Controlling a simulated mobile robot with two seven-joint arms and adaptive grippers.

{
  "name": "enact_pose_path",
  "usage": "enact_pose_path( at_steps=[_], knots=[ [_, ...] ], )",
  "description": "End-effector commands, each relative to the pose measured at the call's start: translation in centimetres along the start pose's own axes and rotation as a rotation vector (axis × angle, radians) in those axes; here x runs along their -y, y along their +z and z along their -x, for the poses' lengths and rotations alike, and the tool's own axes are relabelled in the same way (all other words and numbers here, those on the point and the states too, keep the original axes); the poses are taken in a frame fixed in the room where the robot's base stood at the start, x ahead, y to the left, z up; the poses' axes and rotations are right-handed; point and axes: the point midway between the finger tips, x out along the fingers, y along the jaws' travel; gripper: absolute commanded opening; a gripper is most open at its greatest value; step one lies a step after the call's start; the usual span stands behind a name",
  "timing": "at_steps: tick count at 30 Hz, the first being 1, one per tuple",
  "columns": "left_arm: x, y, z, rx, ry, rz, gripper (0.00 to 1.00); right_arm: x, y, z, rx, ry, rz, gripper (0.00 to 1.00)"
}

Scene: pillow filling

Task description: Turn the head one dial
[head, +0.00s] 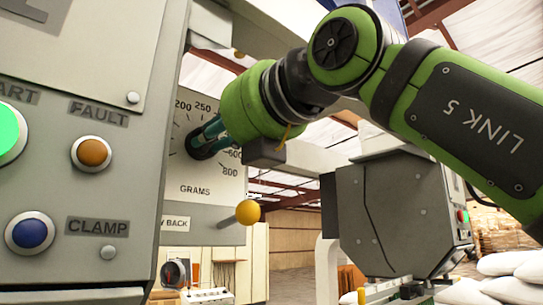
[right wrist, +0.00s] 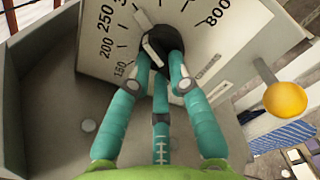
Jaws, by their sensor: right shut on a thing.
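The head one dial is a black knob (right wrist: 176,40) on a pale scale plate (head: 207,184) marked in grams, with numbers such as 200, 250 and 800. A white pointer bar (right wrist: 153,50) shows on the knob in the right wrist view. My right gripper (head: 206,138) is at the plate with its teal fingers around the knob, and it is shut on it. In the right wrist view its fingertips (right wrist: 162,66) touch the knob's sides and cover part of it. My left gripper is in neither view.
A grey control panel (head: 65,180) stands close on the left, with a fault button (head: 93,153) and a blue clamp button (head: 30,233). A yellow ball knob (head: 247,212) juts out below the dial. A grey machine housing (head: 385,215) and white sacks (head: 500,277) are at the right.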

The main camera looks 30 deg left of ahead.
Motion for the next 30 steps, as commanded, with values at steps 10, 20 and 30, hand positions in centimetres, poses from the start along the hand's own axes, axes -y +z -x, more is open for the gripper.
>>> enact_pose_path(
  at_steps=[10,20,30],
  knots=[
    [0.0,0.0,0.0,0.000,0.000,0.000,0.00,-0.1,0.3,0.1,0.007,0.003,0.001,0.40],
    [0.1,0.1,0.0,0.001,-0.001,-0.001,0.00,0.0,0.1,0.1,0.003,0.001,0.001,0.44],
    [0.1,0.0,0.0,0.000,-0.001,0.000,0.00,0.1,0.1,2.6,0.003,0.001,0.004,0.44]
  ],
)
